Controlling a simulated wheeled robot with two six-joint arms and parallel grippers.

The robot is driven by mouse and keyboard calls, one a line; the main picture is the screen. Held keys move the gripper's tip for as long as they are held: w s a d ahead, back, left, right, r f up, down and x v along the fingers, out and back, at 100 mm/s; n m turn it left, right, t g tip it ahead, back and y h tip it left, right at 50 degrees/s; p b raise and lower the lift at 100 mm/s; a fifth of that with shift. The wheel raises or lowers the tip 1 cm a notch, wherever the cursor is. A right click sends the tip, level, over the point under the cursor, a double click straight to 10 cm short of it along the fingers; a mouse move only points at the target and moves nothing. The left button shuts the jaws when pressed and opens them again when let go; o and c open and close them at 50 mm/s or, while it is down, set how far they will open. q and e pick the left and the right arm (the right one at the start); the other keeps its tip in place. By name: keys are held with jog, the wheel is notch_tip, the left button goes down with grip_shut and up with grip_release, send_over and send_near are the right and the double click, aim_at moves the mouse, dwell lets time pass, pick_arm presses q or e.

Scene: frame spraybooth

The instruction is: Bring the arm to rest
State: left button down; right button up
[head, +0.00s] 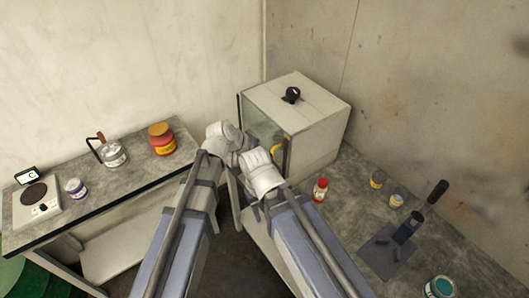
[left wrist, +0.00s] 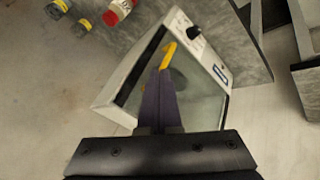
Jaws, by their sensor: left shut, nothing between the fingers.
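My left gripper (left wrist: 160,78) is shut and empty. In the left wrist view, its dark purple fingers point at the glass front of the white box-shaped booth (left wrist: 110,100). Their tips overlap the yellow handle (left wrist: 168,54); I cannot tell whether they touch it. In the head view, both my arms reach forward over the gap before the booth (head: 318,108), and their pale wrists are close together. The left fingers are hard to make out there. My right arm's wrist covers its fingers, so their state is hidden. The yellow handle also shows in the head view (head: 277,148).
The left bench holds a scale (head: 36,204), jars and a red-yellow tin (head: 161,139). The right bench holds a red bottle (head: 320,190), small tins and a dark tool stand (head: 389,251). A teal-lidded tin (head: 439,287) is near the bottom right. A black knob (head: 292,95) tops the booth.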

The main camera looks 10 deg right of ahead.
pick_arm(q)
jog(key=shift+a+f, duration=0.1)
jog(key=s+a+f+n+g+y, duration=0.15)
jog(key=s+a, duration=0.25)
jog(key=a, duration=0.4)
jog(key=s+a+f+g+y, duration=0.1)
jog(key=s+a+y, duration=0.2)
jog(key=s+a, duration=0.35)
jog(key=s+a+f+n+g+y, duration=0.1)
jog(key=s+a+f+y, duration=0.15)
jog(key=a, duration=0.65)
jog(key=s+d+f+m+b, duration=0.2)
jog(key=d+f+b, duration=0.3)
jog(key=f+b, duration=0.1)
jog(key=s+d+f+m+b, duration=0.2)
jog(key=s+d+f+b, duration=0.1)
jog(key=d+f+b, duration=0.3)
jog(key=shift+s+f+g+b, duration=0.35)
jog(key=shift+b, duration=0.45)
pick_arm(e)
notch_tip(320, 180, down, 14)
jog(key=shift+r, duration=0.2)
pick_arm(q)
jog(key=shift+d, duration=0.1)
pick_arm(e)
jog(key=shift+d, duration=0.1)
